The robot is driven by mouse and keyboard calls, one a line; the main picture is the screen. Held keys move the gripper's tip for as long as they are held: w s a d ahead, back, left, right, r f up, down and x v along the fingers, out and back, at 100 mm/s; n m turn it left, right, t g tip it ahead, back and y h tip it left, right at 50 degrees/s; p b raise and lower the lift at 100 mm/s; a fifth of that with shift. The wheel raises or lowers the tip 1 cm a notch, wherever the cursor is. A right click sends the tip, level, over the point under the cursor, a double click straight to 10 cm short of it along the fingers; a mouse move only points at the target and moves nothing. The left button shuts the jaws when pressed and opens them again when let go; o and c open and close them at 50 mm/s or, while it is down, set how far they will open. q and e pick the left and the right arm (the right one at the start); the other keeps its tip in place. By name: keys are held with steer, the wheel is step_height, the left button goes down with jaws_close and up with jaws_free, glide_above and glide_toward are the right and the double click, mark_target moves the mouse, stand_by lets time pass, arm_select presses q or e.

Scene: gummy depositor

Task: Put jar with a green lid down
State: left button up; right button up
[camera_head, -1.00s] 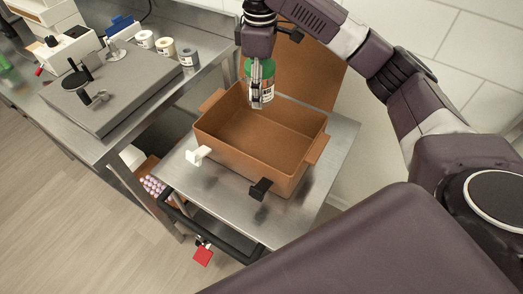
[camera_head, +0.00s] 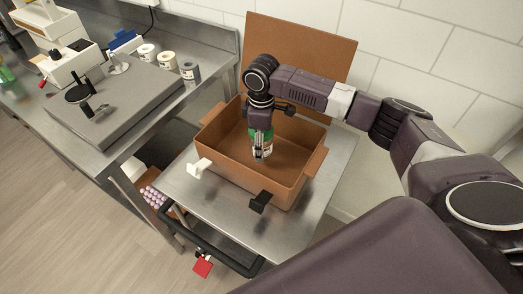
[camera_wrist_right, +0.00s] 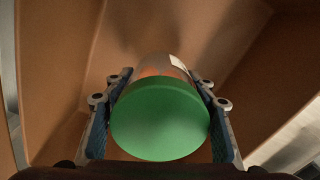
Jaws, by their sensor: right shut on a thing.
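The jar with a green lid (camera_head: 266,146) is inside the brown box in the head view, held from above by my right gripper (camera_head: 260,150). In the right wrist view the green lid (camera_wrist_right: 160,119) faces the camera, with both fingers of my right gripper (camera_wrist_right: 160,100) closed on its sides. The jar's body below the lid points down toward the box's brown floor. I cannot tell whether its base touches the floor. The brown box (camera_head: 252,185) stands on a steel cart (camera_head: 210,199). My left gripper is not in view.
A brown panel (camera_head: 310,50) stands upright behind the box. A steel bench (camera_head: 150,125) on the left holds several jars and a grey scale plate (camera_head: 115,100).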

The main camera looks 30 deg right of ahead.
steer(key=shift+f, duration=1.7)
steer(key=o, duration=1.3)
steer(key=shift+f, duration=0.15)
step_height(320, 180, up, 12)
steer(key=shift+r+b, duration=0.15)
steer(key=shift+b, duration=0.55)
